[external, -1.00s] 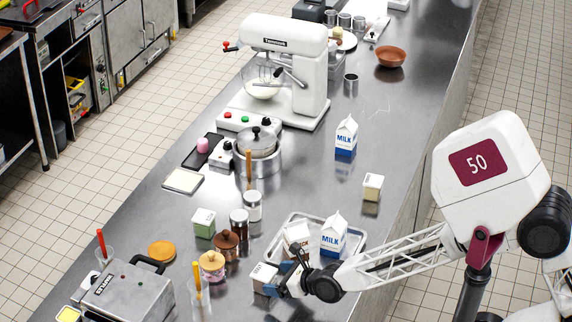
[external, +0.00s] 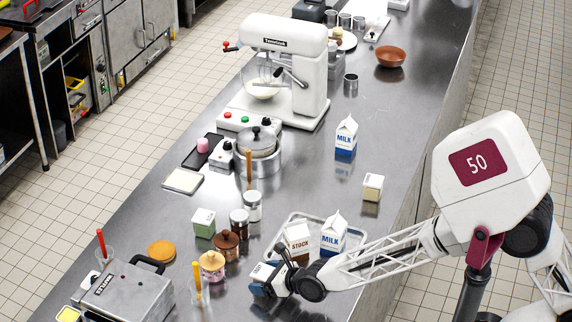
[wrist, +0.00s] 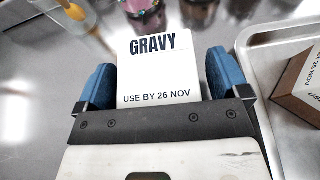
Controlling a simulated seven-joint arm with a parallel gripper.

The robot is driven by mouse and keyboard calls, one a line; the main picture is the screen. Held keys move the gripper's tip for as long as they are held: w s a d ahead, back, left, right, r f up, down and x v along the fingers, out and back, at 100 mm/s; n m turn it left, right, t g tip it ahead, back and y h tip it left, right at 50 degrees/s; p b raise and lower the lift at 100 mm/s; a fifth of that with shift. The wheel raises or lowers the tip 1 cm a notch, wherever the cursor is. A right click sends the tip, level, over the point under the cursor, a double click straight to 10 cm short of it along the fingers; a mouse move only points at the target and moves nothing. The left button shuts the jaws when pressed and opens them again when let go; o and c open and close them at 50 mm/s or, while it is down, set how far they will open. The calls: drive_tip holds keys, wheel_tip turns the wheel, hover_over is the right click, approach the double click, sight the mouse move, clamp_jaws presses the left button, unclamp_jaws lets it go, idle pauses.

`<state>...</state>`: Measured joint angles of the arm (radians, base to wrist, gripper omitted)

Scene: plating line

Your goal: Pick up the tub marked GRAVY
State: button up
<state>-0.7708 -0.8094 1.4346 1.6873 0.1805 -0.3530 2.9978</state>
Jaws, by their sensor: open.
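The tub marked GRAVY (wrist: 158,70) has a white top with dark lettering and stands between my blue finger pads in the wrist view. In the external view only part of the GRAVY tub (external: 262,271) shows; my gripper hides most of it. My gripper (wrist: 160,88) is open, with one finger on each side of the tub. A narrow gap shows at the right finger; the left finger is very close to the tub, and I cannot tell if it touches. My gripper (external: 268,282) is low over the counter in the external view.
A metal tray (external: 356,243) just right of the tub holds a STOCK carton (external: 298,240) and a MILK carton (external: 333,234). Jars (external: 212,266) and a glass with a yellow stick (external: 198,290) stand to the left. Open counter lies in front.

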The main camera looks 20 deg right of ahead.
sight(265, 272)
drive_tip(key=shift+w+a, duration=0.1)
idle(0.5)
drive_tip(key=c, duration=1.1)
drive_tip(key=shift+r, duration=0.1)
drive_tip(key=shift+r, duration=1.75)
drive_tip(key=s+d, duration=0.3)
drive_tip(key=s, duration=0.1)
drive_tip(key=s+d+r, duration=0.1)
drive_tip(key=s+d, duration=0.6)
drive_tip(key=s, duration=0.1)
drive_tip(key=shift+d+r, duration=0.15)
drive_tip(key=shift+d, duration=0.2)
